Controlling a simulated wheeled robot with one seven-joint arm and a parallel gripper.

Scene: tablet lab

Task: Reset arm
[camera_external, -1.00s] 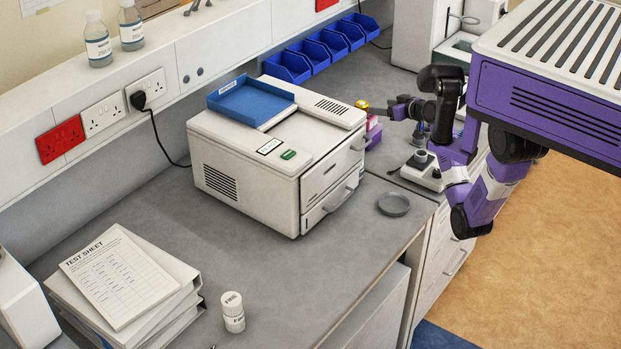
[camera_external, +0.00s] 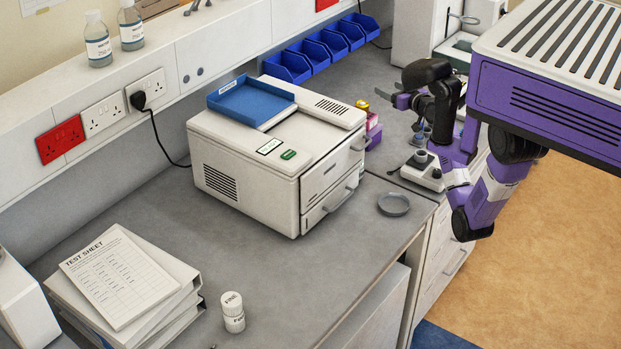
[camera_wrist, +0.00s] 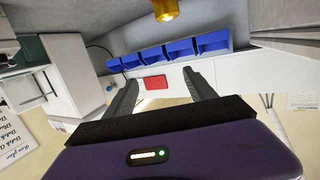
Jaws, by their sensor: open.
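My gripper (camera_external: 379,93) is raised above the bench, to the right of and behind the white machine. Its thin dark fingers point left, toward the wall. In the wrist view my gripper (camera_wrist: 161,82) shows two dark fingers spread wide apart. Nothing is held between them; only the wall shows there. The fingertips look clear of everything in view. The far finger is partly hidden in the outside view.
The white machine (camera_external: 245,172) with a blue tray (camera_external: 252,104) stands left of my arm. A yellow-topped item (camera_external: 362,105) by a pink box (camera_external: 373,130), a small white device (camera_external: 424,174) and a grey dish (camera_external: 394,204) are nearby. Blue bins (camera_external: 287,68) line the wall.

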